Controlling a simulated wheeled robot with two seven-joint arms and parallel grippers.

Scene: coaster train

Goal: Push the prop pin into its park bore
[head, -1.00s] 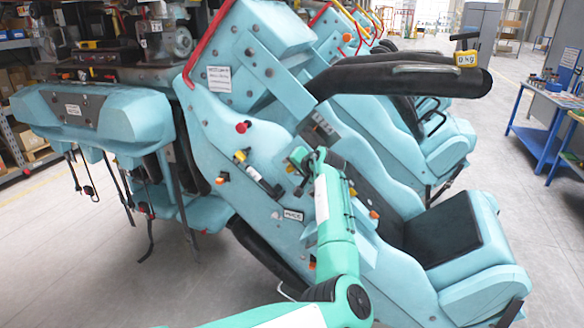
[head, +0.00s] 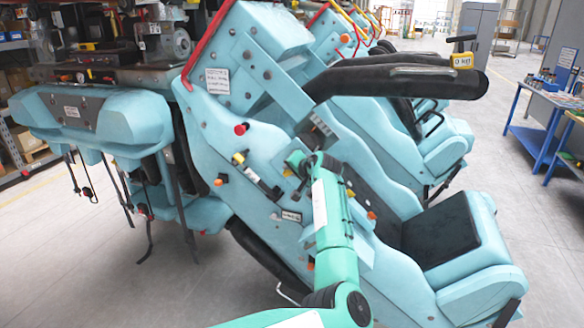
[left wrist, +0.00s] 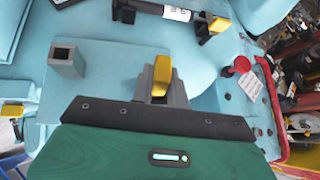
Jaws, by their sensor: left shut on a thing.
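My left arm crosses the near side of a light blue ride seat, with its gripper (head: 297,163) against the seat's side panel, mostly hidden by my wrist in the head view. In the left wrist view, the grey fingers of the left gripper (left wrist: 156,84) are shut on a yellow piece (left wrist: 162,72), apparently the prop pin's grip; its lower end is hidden. A grey block with a square opening (left wrist: 66,60) stands on the panel to the left of the fingers. I cannot tell if it is the park bore. My right gripper is not in view.
A black rod with a white label (left wrist: 174,12) lies across the panel beyond the fingers. A red knob (left wrist: 240,65) is to the right; it also shows in the head view (head: 241,129). A padded black bar (head: 400,82) overhangs the seat. Open floor lies right.

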